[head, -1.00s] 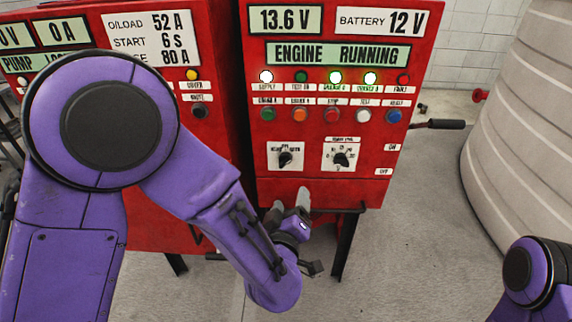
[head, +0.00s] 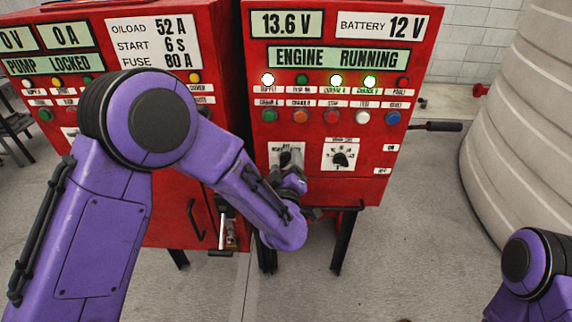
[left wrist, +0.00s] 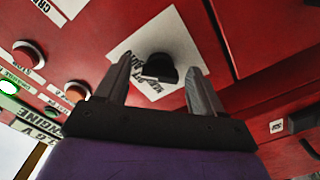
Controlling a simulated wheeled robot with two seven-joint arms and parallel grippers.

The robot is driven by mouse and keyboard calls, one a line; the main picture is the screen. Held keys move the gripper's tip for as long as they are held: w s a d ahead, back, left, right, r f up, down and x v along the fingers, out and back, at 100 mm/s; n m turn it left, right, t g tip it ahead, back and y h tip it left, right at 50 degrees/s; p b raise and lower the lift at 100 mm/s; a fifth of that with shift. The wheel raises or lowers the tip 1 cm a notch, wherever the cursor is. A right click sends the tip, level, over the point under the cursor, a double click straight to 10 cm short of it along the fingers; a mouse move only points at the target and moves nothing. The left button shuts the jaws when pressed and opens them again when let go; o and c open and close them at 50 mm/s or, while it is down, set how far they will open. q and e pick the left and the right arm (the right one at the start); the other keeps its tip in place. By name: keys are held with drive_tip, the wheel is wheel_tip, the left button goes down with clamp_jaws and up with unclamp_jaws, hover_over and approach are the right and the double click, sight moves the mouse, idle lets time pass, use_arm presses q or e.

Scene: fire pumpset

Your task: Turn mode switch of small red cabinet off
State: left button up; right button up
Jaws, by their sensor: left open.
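The small red cabinet (head: 340,190) stands right of centre in the head view, its display reading ENGINE RUNNING. A black mode switch knob on a white label plate is at its lower left, mostly hidden by my left gripper (head: 288,165). In the left wrist view the knob (left wrist: 160,66) lies between the two grey fingers of the open left gripper (left wrist: 158,72), with a gap on either side. I cannot tell its exact setting. My right gripper is not in view; only a purple part of my right arm shows at the lower right.
A second black knob (head: 341,159) sits to the right on the same cabinet, below a row of coloured buttons. A larger red cabinet (head: 220,90) adjoins on the left. A ribbed pale tank (head: 520,130) stands at the right, with grey floor between.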

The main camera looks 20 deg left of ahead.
use_arm(q)
drive_tip(key=shift+c, duration=0.3)
drive_tip(key=c, duration=1)
drive_tip(key=n+b, duration=0.1)
drive_tip(key=n, duration=0.1)
drive_tip(key=n+b, duration=0.1)
drive_tip(key=shift+f+n+b, duration=0.2)
drive_tip(key=shift+n+b, duration=0.2)
drive_tip(key=n+b, duration=0.2)
drive_tip(key=n, duration=0.1)
drive_tip(key=shift+n, duration=0.3)
drive_tip(key=shift+r+n+b, duration=0.15)
drive_tip(key=shift+n+b, duration=0.55)
